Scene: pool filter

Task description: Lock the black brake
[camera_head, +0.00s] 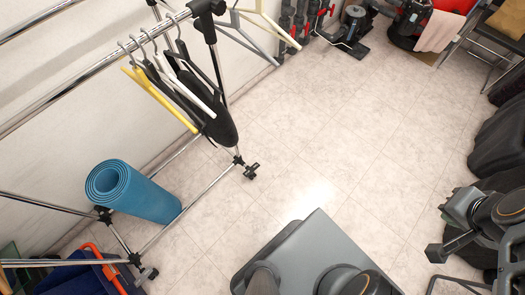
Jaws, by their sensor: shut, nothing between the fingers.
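A chrome clothes rack stands on casters along the left wall. A black caster (250,171) is at the foot of its right post, on the tiled floor. Another caster (146,273) is at the near lower left. The black brake levers on these casters are too small to make out, so I cannot tell whether they are up or down. My gripper (437,253) is at the right edge, shut and empty. It is well to the right of both casters, touching neither, with open floor between.
A rolled blue mat (133,192) lies on the rack's lower bars. Hangers and a black garment (218,123) hang above. A blue bin (82,277) is at lower left. Black bags (500,140) stand at right, pool equipment (350,30) at the back. The middle floor is clear.

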